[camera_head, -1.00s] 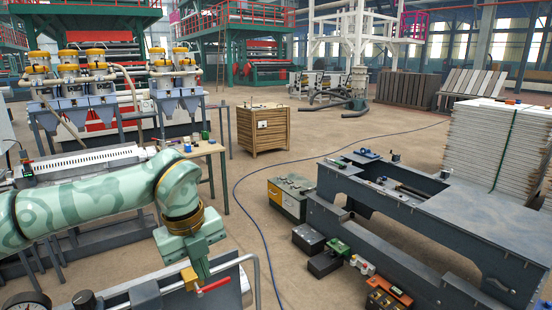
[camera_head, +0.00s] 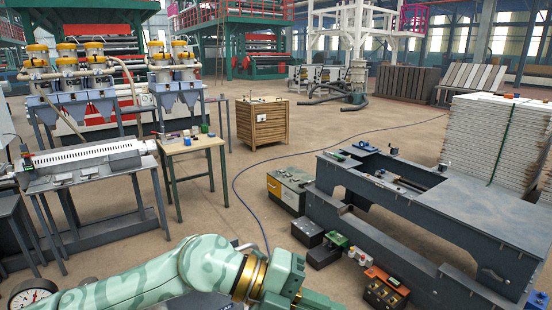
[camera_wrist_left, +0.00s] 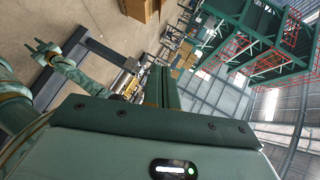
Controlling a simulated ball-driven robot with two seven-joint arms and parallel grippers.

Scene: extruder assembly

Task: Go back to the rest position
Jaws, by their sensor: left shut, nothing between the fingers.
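My left arm, pale green with darker patterns, crosses the bottom of the head view. Its gripper (camera_head: 303,298) is at the lower edge, partly cut off, above the floor left of the small boxes. In the left wrist view the gripper's green fingers (camera_wrist_left: 162,86) are together with nothing between them. Another green arm shows at the left of that view. The small gripper (camera_wrist_left: 45,50) at its end, seemingly my right one, is too small to judge. My right arm does not show in the head view.
A grey metal frame table (camera_head: 430,205) stands at right, with small black boxes (camera_head: 307,233) and an orange-and-black box (camera_head: 386,287) before it. A wooden table (camera_head: 190,148) and a grey bench (camera_head: 95,178) stand at left. The middle floor is open around a wooden crate (camera_head: 262,125).

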